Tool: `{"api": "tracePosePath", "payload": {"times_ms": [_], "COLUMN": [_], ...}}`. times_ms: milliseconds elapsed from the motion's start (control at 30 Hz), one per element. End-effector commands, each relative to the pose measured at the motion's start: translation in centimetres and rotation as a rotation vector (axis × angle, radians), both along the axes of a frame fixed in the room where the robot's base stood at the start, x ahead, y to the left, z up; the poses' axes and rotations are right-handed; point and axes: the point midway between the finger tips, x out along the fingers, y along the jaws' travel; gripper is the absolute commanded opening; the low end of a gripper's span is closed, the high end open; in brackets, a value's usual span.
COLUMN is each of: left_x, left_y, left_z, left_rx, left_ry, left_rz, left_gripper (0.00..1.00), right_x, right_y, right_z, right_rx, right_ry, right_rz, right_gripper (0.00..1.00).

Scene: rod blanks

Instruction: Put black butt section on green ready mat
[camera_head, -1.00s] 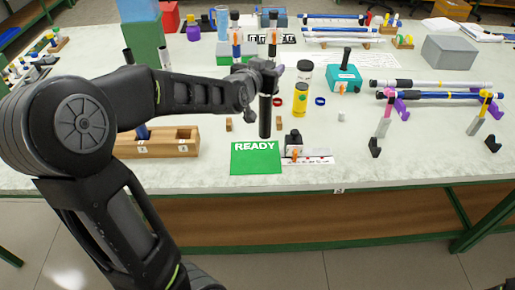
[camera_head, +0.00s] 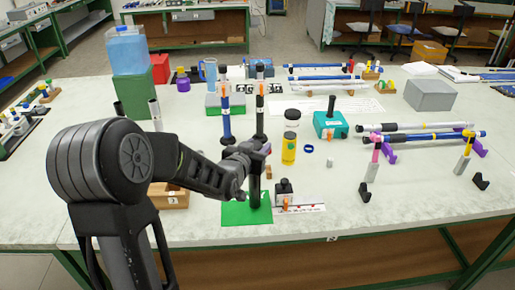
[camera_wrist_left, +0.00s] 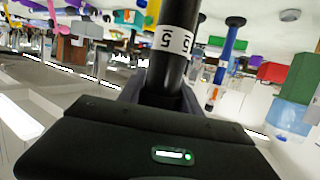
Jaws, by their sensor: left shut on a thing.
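My left gripper (camera_head: 256,152) is shut on the black butt section (camera_head: 254,188), an upright black rod. In the left wrist view the black butt section (camera_wrist_left: 172,60) rises from between the fingers and carries a white band marked 5. The gripper and rod hide the mat's lettering. My right gripper is not in view.
A small black-topped block (camera_head: 285,190) stands at the mat's right edge by a white strip (camera_head: 308,208). A wooden holder (camera_head: 170,197) is to the left. Behind stand a yellow bottle (camera_head: 289,150), a blue rod (camera_head: 225,118) and a teal box (camera_head: 329,124). The table's front edge is close.

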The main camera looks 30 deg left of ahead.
Motion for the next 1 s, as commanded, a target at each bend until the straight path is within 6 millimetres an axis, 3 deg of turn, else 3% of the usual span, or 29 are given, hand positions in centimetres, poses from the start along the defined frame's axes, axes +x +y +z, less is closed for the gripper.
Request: {"api": "tracePosePath", "payload": {"times_ms": [467,500,733,1000], "left_x": [0.02,-0.01,-0.01,-0.01], "left_y": [-0.02,-0.03,-0.04,-0.04], "left_z": [-1.11,-1.02,-0.99,-0.93], "left_rx": [0.0,-0.001,-0.001,-0.001], "left_ry": [-0.004,-0.002,-0.001,-0.001], "left_rz": [-0.001,-0.001,-0.001,-0.001], "left_gripper": [0.0,0.43,0.62,0.63], "right_x": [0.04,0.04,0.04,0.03], "right_y": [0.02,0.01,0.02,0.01], "right_z": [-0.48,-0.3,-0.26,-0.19], "right_rx": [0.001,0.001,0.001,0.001], "right_ry": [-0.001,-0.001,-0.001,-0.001], "right_rz": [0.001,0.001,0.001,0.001], "right_gripper": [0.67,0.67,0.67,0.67]}}
